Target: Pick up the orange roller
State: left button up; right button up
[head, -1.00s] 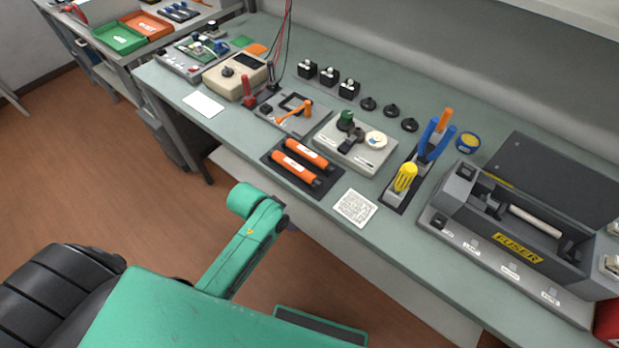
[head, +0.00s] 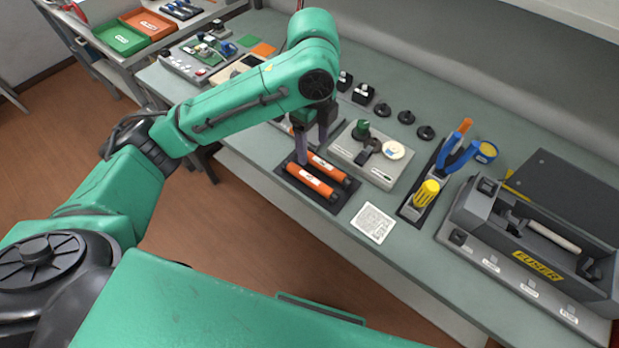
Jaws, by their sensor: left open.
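Two orange rollers with white labels and dark ends lie side by side on a dark tray (head: 336,208) near the bench's front edge. The front roller (head: 309,180) and the back roller (head: 330,168) both show, their left ends partly covered by my gripper. My left gripper (head: 313,151) is open and points down over the left ends of the rollers. One finger appears near the front roller and the other near the back one. I cannot tell whether either finger touches a roller. My right gripper is out of view.
A printed white card (head: 373,222) lies right of the tray. Behind is a grey fixture with a green knob (head: 361,129). Further right are a tool holder with a yellow-handled tool (head: 427,192) and the fuser unit (head: 537,264). My arm hides part of the bench's left side.

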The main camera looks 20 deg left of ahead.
aim_at(312, 179)
pick_arm(q)
notch_tip(312, 179, down, 13)
jog(key=shift+w+a+f+p, duration=0.1)
jog(key=shift+f+p, duration=0.05)
jog(key=shift+p, duration=0.9)
jog(key=shift+f, duration=0.45)
grip_shut()
